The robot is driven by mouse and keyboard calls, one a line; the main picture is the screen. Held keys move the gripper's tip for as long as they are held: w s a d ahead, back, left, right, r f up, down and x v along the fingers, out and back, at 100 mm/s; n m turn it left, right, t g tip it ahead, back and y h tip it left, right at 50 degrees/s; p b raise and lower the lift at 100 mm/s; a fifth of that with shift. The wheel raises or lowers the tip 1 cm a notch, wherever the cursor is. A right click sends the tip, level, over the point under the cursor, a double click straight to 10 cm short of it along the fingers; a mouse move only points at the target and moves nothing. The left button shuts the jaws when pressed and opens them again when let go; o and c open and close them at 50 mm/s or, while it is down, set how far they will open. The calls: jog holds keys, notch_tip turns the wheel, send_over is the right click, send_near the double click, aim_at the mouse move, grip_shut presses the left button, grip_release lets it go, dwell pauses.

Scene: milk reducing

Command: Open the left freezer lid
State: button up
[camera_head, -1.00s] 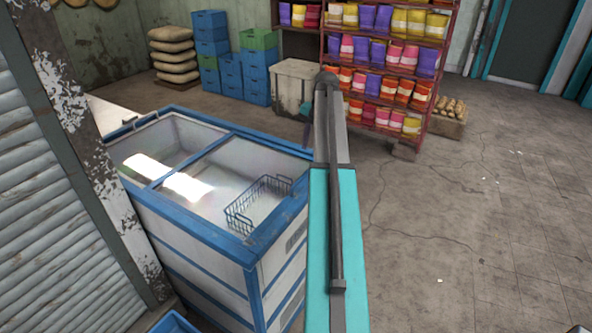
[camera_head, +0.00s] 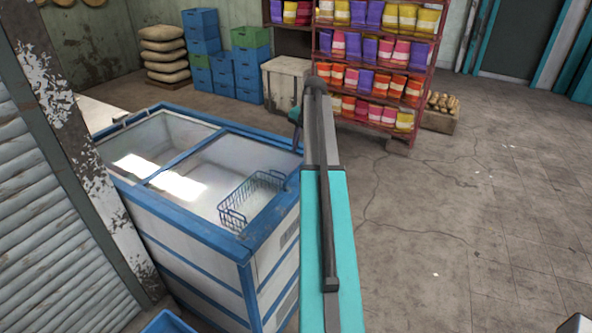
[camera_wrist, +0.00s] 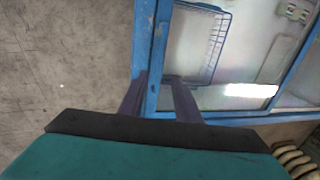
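The chest freezer (camera_head: 215,235), white with a blue frame, stands at the left in the head view. A blue bar divides its top into a left lid (camera_head: 165,135) and a right lid (camera_head: 215,165). Both look closed, with glare on the glass. My gripper (camera_head: 296,115) is near the freezer's far right corner in the head view, mostly hidden by my arm. In the wrist view my gripper (camera_wrist: 158,100) has its two dark fingers apart, with the blue freezer rim (camera_wrist: 152,60) showing between them. I cannot tell whether they touch it. Nothing is held.
A wire basket (camera_head: 250,197) shows inside the freezer's right part. A shuttered wall (camera_head: 50,220) is close at the left. Blue crates (camera_head: 235,78), a pale bin (camera_head: 285,82) and a shelf of packets (camera_head: 375,70) stand behind. The floor (camera_head: 460,230) at the right is mostly clear.

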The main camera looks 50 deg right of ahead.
aim_at(296, 170)
jog(key=f+b, duration=0.1)
jog(key=f, duration=0.2)
jog(key=w+f+b, duration=0.1)
jog(key=f+b, duration=0.2)
jog(key=f, duration=0.2)
jog(key=shift+w+a+f, duration=0.2)
jog(key=shift+w+f, duration=0.1)
jog(key=shift+f, duration=0.05)
grip_shut()
jog(key=shift+a, duration=0.1)
